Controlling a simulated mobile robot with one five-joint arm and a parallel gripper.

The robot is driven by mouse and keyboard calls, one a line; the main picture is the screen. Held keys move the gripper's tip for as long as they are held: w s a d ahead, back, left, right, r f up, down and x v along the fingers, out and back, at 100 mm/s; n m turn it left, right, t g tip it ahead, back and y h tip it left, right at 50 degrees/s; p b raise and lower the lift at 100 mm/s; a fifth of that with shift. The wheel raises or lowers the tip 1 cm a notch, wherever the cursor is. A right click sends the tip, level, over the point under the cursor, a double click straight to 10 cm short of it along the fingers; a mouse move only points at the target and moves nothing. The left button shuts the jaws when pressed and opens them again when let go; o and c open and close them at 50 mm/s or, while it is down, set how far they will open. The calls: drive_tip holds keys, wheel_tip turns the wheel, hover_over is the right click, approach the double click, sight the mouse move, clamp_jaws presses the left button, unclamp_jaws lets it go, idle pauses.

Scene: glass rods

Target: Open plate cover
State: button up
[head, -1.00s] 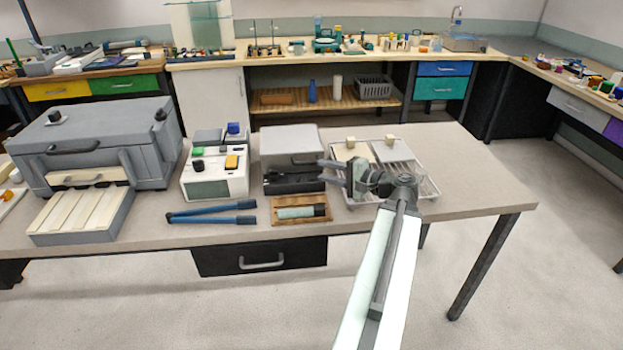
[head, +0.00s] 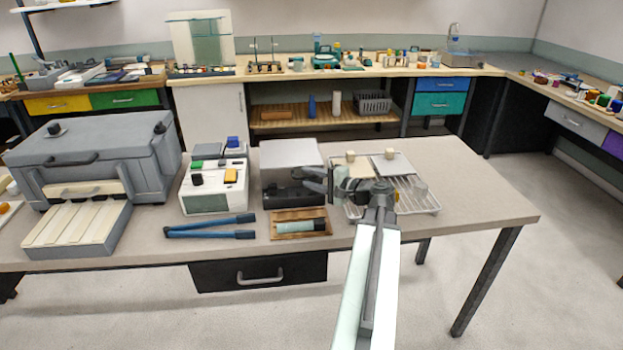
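A small box with a plain grey cover (head: 291,154) and a dark lower front (head: 280,188) stands mid-table; I take this cover to be the plate cover. It looks closed. My gripper (head: 308,178) reaches in from the right, its fingers pointing left at the box's front right side. The fingers look apart, with nothing visible between them. I cannot tell whether they touch the cover.
A wire tray (head: 431,208) with two small knobbed plates stands right of the box. A white button unit (head: 205,203) stands left. Blue tongs (head: 210,227) and a wooden tray (head: 280,233) holding a cylinder lie in front. The table's right end is clear.

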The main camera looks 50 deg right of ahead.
clamp_jaws()
idle(1.2)
